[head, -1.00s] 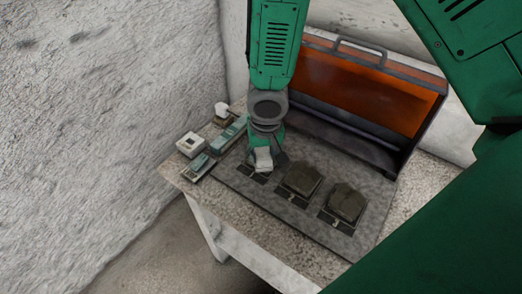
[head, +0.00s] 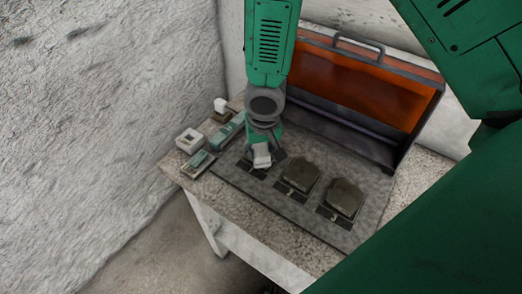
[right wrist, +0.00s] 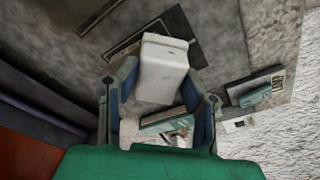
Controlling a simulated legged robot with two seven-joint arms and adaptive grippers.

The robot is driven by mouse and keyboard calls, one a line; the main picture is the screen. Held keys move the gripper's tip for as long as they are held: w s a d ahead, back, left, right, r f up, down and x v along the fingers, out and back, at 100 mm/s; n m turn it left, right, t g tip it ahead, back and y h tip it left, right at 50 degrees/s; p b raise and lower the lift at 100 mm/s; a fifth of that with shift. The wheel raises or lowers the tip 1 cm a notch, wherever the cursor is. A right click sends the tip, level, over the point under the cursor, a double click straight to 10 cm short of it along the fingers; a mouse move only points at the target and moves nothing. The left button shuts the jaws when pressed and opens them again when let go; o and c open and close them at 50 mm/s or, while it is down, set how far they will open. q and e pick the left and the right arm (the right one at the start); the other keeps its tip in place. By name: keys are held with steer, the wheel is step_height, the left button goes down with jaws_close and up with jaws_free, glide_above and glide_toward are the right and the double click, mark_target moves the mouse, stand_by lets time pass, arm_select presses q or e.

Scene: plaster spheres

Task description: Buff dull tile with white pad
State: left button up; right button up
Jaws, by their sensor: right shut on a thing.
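My right gripper (head: 263,151) points down over the left place on a grey board (head: 268,192). It is shut on a white pad (head: 262,158), which also shows between the fingers in the right wrist view (right wrist: 161,68). The pad is low over a dark square; the gripper and pad hide most of that place, and I cannot tell whether the pad touches it. Two dull, dark tiles lie on the board to the right, a middle tile (head: 302,173) and a right tile (head: 345,197). My left gripper is out of view.
An orange shield (head: 350,85) with a handle stands behind the board. At the table's left are a white box (head: 189,140), teal items (head: 227,131) and a small white piece (head: 220,105). A rough wall is on the left.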

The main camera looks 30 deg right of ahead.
steer(key=shift+w+d, duration=0.2)
steer(key=shift+w, duration=0.45)
steer(key=shift+s+a+f, duration=0.1)
steer(key=shift+s+a, duration=0.15)
steer(key=shift+s, duration=0.4)
steer(key=shift+s+a, duration=0.25)
steer(key=shift+s, duration=0.25)
steer(key=shift+s+a, duration=0.2)
steer(key=shift+s, duration=0.3)
steer(key=shift+r, duration=0.2)
steer(key=shift+w+d+r+p, duration=0.35)
steer(key=shift+w+r+p, duration=0.45)
steer(key=shift+p, duration=0.35)
steer(key=shift+w+f, duration=0.1)
steer(key=shift+f, duration=0.05)
steer(key=shift+d, duration=0.1)
steer(key=shift+d, duration=0.1)
